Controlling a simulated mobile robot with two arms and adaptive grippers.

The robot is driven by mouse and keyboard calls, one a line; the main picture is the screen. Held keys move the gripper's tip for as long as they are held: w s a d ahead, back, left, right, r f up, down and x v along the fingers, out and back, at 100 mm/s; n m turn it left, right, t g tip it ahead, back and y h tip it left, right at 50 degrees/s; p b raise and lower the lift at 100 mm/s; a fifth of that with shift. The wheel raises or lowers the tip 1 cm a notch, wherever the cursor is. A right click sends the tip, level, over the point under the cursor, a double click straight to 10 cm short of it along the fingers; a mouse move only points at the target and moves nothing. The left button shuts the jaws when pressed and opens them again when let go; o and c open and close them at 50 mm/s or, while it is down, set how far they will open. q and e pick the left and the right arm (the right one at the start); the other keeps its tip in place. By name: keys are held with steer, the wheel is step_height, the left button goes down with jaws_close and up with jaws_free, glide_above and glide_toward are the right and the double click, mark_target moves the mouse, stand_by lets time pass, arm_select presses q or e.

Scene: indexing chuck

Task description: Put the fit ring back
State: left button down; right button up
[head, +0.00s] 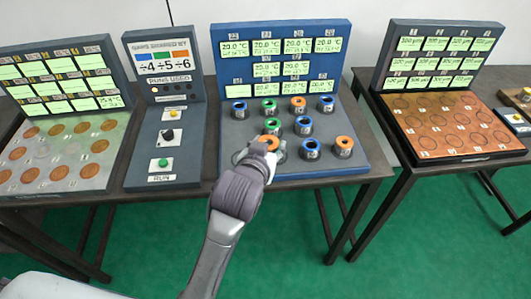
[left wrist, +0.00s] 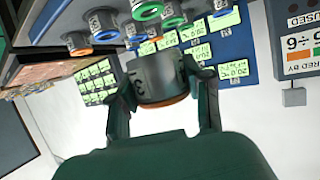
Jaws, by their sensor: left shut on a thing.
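My left gripper (head: 257,153) is over the front left part of the blue ring station. It is shut on a dark grey ring with an orange rim (head: 270,143). In the left wrist view, the gripper (left wrist: 165,80) has one finger on each side of the held ring (left wrist: 160,76), with a dark mark on its side. The head view does not clearly show whether the ring touches the station's surface. Other ring pieces with blue, green and orange rims stand on the station, among them an orange-rimmed one (head: 343,147) and a blue-rimmed one (head: 311,149). My right gripper is not in view.
The blue station's upright panel (head: 282,40) carries several green displays. Left of it stands a grey control box (head: 160,110) with a green button (head: 163,163). Boards with round discs stand at the far left (head: 65,175) and on the right table (head: 450,125). Green floor shows in front.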

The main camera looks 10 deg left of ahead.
arm_select(q)
steer(key=shift+d, duration=0.45)
steer(key=shift+w+a+f, duration=0.1)
steer(key=shift+a, duration=0.05)
steer(key=w+a+f, duration=0.2)
steer(key=a, duration=0.1)
steer(key=w+a+f+p, duration=0.1)
steer(key=w+a+f, duration=0.1)
steer(key=a, duration=0.1)
steer(key=w+a+f+p, duration=0.1)
steer(key=w+a+f, duration=0.1)
steer(key=a, duration=0.1)
steer(key=shift+f, duration=0.1)
steer(key=shift+a+f, duration=0.15)
steer(key=shift+a, duration=0.05)
step_height(320, 180, down, 3)
steer(key=shift+f+p, duration=0.1)
steer(key=shift+p, duration=0.25)
steer(key=shift+f, duration=0.4)
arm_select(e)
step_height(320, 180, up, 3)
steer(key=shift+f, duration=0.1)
